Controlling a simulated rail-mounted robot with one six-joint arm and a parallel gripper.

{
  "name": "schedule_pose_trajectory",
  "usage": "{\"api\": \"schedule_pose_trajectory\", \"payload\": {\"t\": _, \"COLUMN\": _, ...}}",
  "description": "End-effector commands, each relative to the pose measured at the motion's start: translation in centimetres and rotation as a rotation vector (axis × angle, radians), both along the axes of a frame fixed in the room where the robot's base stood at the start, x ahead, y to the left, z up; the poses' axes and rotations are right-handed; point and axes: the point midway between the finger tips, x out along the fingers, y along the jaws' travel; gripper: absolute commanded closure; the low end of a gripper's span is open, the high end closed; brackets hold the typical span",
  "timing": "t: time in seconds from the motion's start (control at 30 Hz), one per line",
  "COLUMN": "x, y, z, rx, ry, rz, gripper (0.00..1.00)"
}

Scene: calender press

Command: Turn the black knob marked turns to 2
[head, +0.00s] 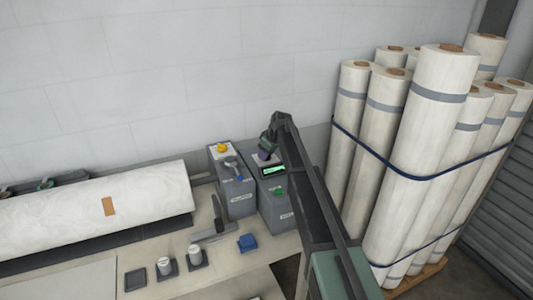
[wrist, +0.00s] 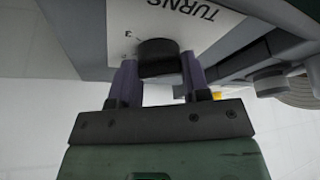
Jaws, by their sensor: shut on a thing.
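In the wrist view the black knob (wrist: 158,50) sits on a white label plate (wrist: 205,25) marked TURNS, seen upside down. A digit that looks like 3 shows beside the knob; its other marks and pointer are hidden or unclear. My gripper (wrist: 159,66) has one purple finger on each side of the knob and is shut on it. In the head view my gripper (head: 267,150) is at the top of the right grey control box (head: 275,215), and the knob is hidden behind it.
The right box has a lit green display (head: 273,171) and a green button (head: 279,191). The left grey box (head: 234,197) bears a yellow knob (head: 222,148). A large white roll (head: 90,215) lies left. Tall wrapped rolls (head: 425,120) stand close at right.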

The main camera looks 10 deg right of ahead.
Motion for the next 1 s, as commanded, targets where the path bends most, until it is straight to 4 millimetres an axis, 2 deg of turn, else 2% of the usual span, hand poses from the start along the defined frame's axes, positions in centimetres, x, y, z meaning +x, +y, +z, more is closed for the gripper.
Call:
{"api": "schedule_pose_trajectory", "payload": {"t": 0.17, "x": 0.0, "y": 0.0, "z": 0.0, "rx": 0.0, "ry": 0.001, "rz": -0.001, "gripper": 0.81}}
{"api": "schedule_pose_trajectory", "payload": {"t": 0.2, "x": 0.0, "y": 0.0, "z": 0.0, "rx": 0.0, "ry": 0.001, "rz": -0.001, "gripper": 0.56}}
{"api": "schedule_pose_trajectory", "payload": {"t": 0.37, "x": 0.0, "y": 0.0, "z": 0.0, "rx": -0.001, "ry": 0.0, "rz": -0.001, "gripper": 0.31}}
{"api": "schedule_pose_trajectory", "payload": {"t": 0.6, "x": 0.0, "y": 0.0, "z": 0.0, "rx": -0.001, "ry": 0.0, "rz": -0.001, "gripper": 0.31}}
{"api": "schedule_pose_trajectory", "payload": {"t": 0.73, "x": -0.2, "y": -0.2, "z": 1.0, "rx": 0.0, "ry": 0.0, "rz": -0.002, "gripper": 0.31}}
{"api": "schedule_pose_trajectory", "payload": {"t": 0.87, "x": -0.9, "y": -0.8, "z": 3.6, "rx": 0.0, "ry": 0.0, "rz": -0.002, "gripper": 0.31}}
{"api": "schedule_pose_trajectory", "payload": {"t": 1.0, "x": -1.9, "y": -1.6, "z": 7.2, "rx": 0.0, "ry": 0.0, "rz": -0.003, "gripper": 0.31}}
